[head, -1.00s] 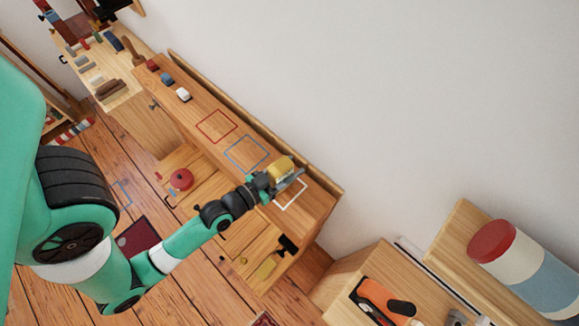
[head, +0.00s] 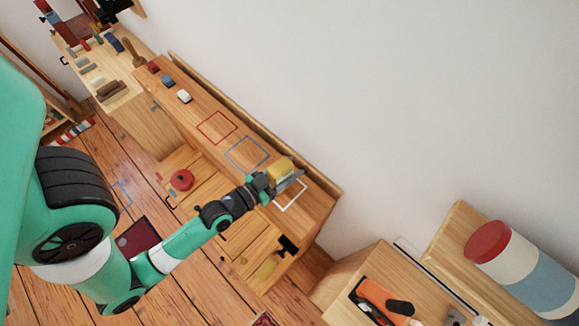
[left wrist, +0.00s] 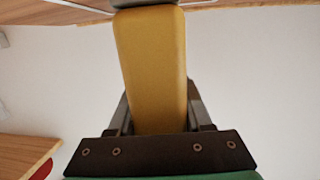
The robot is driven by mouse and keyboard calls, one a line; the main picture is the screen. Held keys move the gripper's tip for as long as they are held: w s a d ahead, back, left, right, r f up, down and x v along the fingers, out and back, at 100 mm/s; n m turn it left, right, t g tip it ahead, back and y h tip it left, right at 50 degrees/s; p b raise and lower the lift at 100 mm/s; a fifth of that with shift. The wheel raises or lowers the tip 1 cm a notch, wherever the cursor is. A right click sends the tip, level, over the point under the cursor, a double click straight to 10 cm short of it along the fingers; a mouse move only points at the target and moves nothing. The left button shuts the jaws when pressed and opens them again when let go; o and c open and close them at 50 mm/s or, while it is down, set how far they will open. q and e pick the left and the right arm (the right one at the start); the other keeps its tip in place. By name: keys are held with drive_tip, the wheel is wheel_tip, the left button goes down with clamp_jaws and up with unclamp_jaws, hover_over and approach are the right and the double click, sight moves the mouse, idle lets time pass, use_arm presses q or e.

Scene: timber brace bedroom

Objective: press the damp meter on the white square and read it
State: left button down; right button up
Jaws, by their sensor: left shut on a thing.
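My left gripper (head: 270,183) is shut on the yellow damp meter (head: 281,169), at the upper left edge of the white square (head: 291,194) in the head view. The white square is an outline on the wooden bench top, and the gripper hides part of it. In the left wrist view the yellow meter (left wrist: 152,70) stands between the two dark fingers. Its far end reaches a grey part at the top of that view, near a wooden surface. I cannot tell whether its tip touches the square. No display reading shows. My right gripper is not in view.
A red square (head: 217,128) and a blue square (head: 246,154) lie further along the bench (head: 200,112). Red, blue and white small blocks sit at its far end. A raised back edge and white wall (head: 400,110) border it.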

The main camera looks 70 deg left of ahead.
sight(289, 159)
use_arm(q)
wheel_tip(289, 159, up, 7)
drive_tip(key=p, duration=0.5)
drive_tip(key=shift+f, duration=0.2)
drive_tip(key=shift+f, duration=0.1)
